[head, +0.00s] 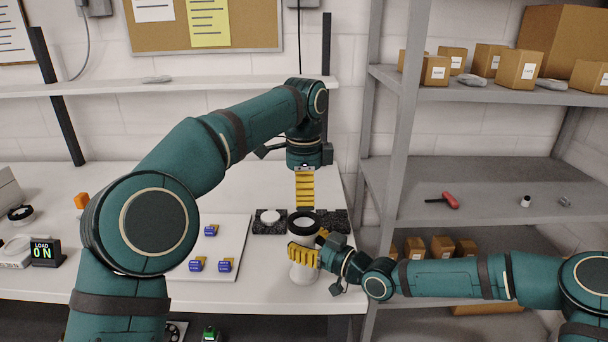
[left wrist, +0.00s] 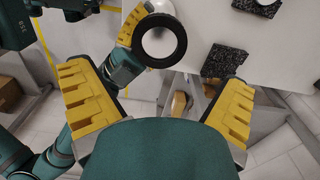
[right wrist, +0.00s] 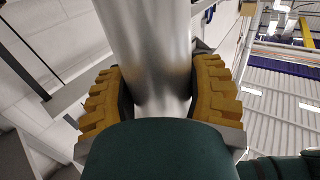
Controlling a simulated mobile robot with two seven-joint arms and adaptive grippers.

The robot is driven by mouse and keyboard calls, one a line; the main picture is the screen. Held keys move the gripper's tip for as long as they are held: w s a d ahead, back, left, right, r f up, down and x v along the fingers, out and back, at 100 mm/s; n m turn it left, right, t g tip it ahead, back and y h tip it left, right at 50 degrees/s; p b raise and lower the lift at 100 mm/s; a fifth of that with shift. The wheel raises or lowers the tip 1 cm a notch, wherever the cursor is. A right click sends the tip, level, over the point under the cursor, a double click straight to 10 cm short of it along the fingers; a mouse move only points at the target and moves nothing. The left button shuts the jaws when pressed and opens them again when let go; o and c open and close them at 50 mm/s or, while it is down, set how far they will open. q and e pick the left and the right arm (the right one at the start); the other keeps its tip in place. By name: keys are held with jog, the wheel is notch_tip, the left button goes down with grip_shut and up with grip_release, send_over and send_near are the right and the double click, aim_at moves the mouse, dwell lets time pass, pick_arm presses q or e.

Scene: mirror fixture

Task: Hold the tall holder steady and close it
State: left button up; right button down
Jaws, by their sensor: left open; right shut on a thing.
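The tall holder (head: 303,273) is a pale upright cylinder near the front right of the white table. In the right wrist view it is a smooth silvery tube (right wrist: 150,45). A black ring (head: 303,235) with a pale round centre tops it. The ring also shows in the left wrist view (left wrist: 181,42). My right gripper (head: 304,255) is shut on the holder's side below the ring. My left gripper (head: 305,190) points down above or just behind the ring, open and empty. In the left wrist view its fingers are spread wide, and the ring lies beyond them. Contact with the ring is not visible.
Dark speckled blocks (head: 270,229) stand behind the holder, one with a white disc (head: 270,216). A white board (head: 235,258) with several small blue-and-yellow pieces lies to the left. A grey shelf unit (head: 398,150) stands to the right. The table's front edge is close to the holder.

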pick_arm(q)
jog(key=shift+r, duration=2.35)
pick_arm(e)
jog(key=shift+c, duration=0.8)
grip_release()
jog(key=v, duration=1.2)
jog(key=shift+r, duration=0.1)
